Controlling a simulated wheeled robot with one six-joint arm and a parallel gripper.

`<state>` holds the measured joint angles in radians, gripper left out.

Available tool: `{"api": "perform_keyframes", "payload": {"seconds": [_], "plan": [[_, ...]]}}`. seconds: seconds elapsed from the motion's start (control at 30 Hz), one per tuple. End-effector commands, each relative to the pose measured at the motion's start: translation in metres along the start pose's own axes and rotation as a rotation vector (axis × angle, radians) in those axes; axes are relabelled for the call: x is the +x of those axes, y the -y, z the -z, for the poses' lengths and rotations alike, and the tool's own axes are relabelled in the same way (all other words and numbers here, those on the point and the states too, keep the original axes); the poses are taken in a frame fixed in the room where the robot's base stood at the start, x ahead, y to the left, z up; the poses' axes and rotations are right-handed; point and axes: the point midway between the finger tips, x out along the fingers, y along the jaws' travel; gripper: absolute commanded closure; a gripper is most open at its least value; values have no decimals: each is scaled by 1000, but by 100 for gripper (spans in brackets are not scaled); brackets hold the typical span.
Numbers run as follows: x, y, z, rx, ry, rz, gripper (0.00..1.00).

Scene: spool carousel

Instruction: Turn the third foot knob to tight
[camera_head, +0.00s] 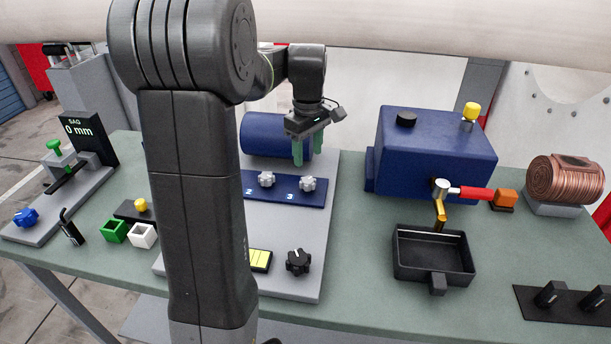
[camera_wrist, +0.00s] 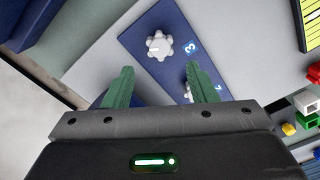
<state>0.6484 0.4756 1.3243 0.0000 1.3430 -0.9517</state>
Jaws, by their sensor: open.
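The third foot knob (camera_head: 307,184) is a light grey lobed knob on the dark blue plate (camera_head: 262,195), beside a white 3. It also shows in the wrist view (camera_wrist: 159,45), in full, just beyond and between my fingertips. Its turn setting is too small to read. The second knob (camera_head: 266,179) sits to its left, by a white 2; in the wrist view one finger partly hides it. My gripper (camera_head: 306,158) is open and empty, with green fingers pointing down. It is above and behind the third knob, apart from it. My arm hides the plate's left part.
A blue cylinder (camera_head: 262,135) lies behind the plate. A black knob (camera_head: 298,261) and a yellow panel (camera_head: 261,260) sit in front on the grey base (camera_head: 300,225). A blue box (camera_head: 430,145) and a black tray (camera_head: 407,265) stand to the right.

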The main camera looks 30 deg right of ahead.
Motion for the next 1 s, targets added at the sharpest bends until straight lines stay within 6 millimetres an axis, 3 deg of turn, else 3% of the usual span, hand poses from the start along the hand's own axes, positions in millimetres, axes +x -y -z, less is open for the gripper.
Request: {"api": "perform_keyframes", "payload": {"seconds": [0.2, 0.4, 0.83, 1.0], "plan": [[47, 1, 0, 0, 2, 3, 48], [75, 0, 0, 1, 1, 1, 48], [85, 0, 0, 1, -1, -1, 48], [85, 0, 0, 1, -1, -1, 79]]}}
